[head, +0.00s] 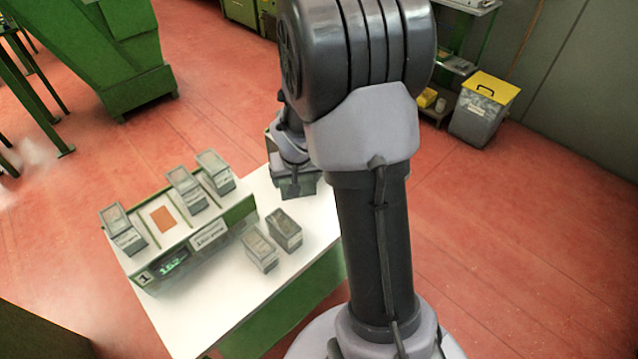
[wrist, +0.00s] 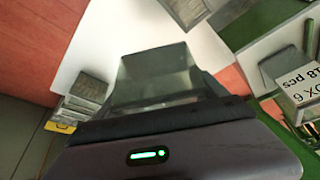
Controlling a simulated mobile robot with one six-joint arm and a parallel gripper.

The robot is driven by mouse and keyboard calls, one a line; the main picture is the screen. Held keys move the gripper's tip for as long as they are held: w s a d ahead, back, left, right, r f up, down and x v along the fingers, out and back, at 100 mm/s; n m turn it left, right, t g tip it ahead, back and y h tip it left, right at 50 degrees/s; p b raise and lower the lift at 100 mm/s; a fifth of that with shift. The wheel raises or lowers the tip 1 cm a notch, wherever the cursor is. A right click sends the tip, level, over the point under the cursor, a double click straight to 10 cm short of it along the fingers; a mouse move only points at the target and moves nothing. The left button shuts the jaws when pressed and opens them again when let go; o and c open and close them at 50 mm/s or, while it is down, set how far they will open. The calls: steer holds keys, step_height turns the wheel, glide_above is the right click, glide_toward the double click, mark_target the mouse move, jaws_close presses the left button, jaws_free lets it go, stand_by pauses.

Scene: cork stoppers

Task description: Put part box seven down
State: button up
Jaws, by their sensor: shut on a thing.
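My gripper (wrist: 158,112) is shut on a grey, open-topped box (wrist: 155,72), which fills the middle of the wrist view; I take it for part box seven, though no label on it is readable. In the head view my gripper (head: 293,182) is over the back right part of the white table top (head: 215,305), partly hidden by my own arm. I cannot tell whether the held box touches the table.
A green-edged rack (head: 240,211) on the table holds three grey boxes (head: 186,190) and a bare orange patch (head: 163,219). Two more grey boxes (head: 260,249) (head: 284,230) stand in front of it.

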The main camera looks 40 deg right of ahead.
steer(key=s+d+f+m, duration=0.2)
steer(key=d, duration=0.7)
steer(key=shift+m+h, duration=0.3)
step_height(320, 180, down, 11)
steer(key=b, duration=0.7)
steer(key=shift+d+r+b, duration=0.1)
steer(key=shift+r+b, duration=0.05)
steer(key=shift+b, duration=0.2)
steer(key=shift+r+p, duration=0.3)
steer(key=shift+f+b, duration=0.25)
steer(key=shift+b, duration=0.05)
steer(key=o, duration=1.5)
steer(key=shift+c, duration=0.2)
steer(key=shift+r, duration=0.15)
